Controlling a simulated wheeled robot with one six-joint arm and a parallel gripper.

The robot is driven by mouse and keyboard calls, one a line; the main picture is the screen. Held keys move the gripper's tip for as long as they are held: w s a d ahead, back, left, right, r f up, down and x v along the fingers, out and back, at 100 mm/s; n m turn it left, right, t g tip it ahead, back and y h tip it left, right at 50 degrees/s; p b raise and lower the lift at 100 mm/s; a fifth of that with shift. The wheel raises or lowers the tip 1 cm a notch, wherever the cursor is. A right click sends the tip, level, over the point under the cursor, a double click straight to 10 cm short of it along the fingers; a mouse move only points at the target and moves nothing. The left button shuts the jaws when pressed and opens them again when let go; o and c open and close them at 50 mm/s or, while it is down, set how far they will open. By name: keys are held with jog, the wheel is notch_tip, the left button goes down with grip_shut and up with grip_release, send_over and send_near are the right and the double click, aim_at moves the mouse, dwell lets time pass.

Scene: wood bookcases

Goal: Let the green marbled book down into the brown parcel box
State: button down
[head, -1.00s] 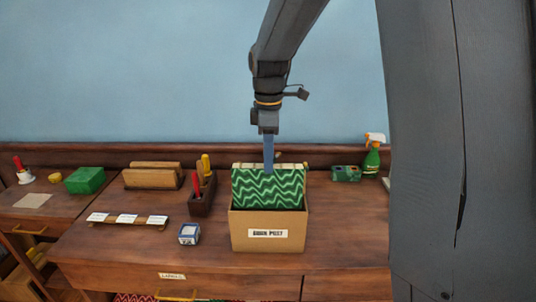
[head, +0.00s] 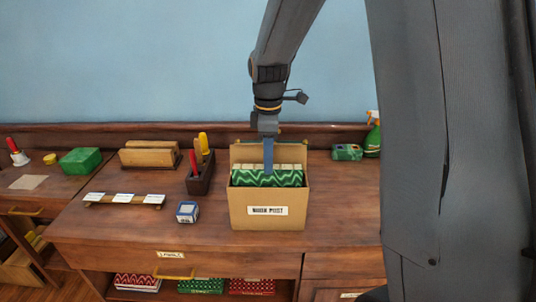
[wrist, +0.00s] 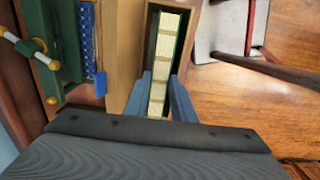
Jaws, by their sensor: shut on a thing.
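The green marbled book (head: 267,178) stands upright inside the brown parcel box (head: 268,211), with only its upper part showing above the front wall. The box has a white label on its front. My gripper (head: 268,168) reaches down from above and is shut on the book. In the wrist view the blue fingers of my gripper (wrist: 160,97) sit on either side of the book (wrist: 162,65), whose cream edge faces the camera. The box walls (wrist: 126,50) surround it. The book's lower part is hidden, so I cannot tell whether it touches the bottom.
A dark holder (head: 201,182) with red and yellow handles and a small blue-white box (head: 187,212) stand left of the parcel box. A label rack (head: 124,200) lies further left. A green spray bottle (head: 373,136) stands at the back right. Patterned books (head: 200,286) lie on the shelf below.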

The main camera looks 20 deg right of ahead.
jog(key=shift+f+b, duration=0.65)
jog(key=shift+f, duration=1.15)
jog(key=c, duration=1.4)
grip_release()
jog(key=shift+o, duration=0.2)
jog(key=o, duration=0.3)
jog(key=shift+o, duration=0.2)
